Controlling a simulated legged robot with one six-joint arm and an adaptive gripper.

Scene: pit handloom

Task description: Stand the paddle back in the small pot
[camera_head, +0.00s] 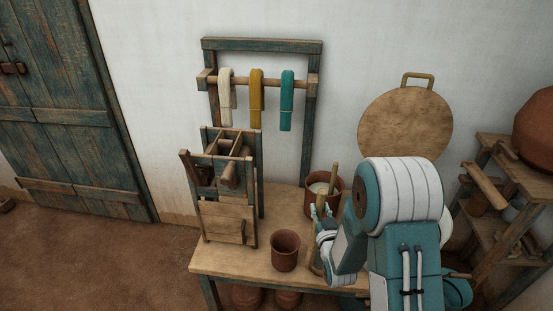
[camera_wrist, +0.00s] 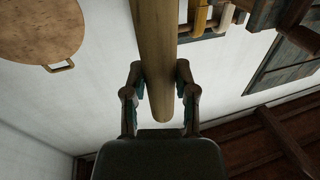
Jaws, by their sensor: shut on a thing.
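The small pot (camera_head: 285,256) is a reddish-brown clay cup standing upright near the front of the wooden bench. No paddle shows in it. My gripper (camera_head: 320,222) is just right of and above the small pot, in front of a larger clay pot. It is shut on the paddle, whose pale wooden shaft (camera_wrist: 155,50) lies between both fingers in the wrist view. In the head view a part of the paddle (camera_head: 315,262) shows below my gripper, beside the small pot and apart from its mouth. My gripper and arm hide much of the paddle.
The larger pot (camera_head: 312,204) holds pale stuff and a stick (camera_head: 333,177). A wooden frame device (camera_head: 228,215) stands on the bench's left side. Yarn hanks (camera_head: 256,98) hang behind on a rack. A round board (camera_head: 405,122) leans on the wall. Shelves (camera_head: 500,215) stand right.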

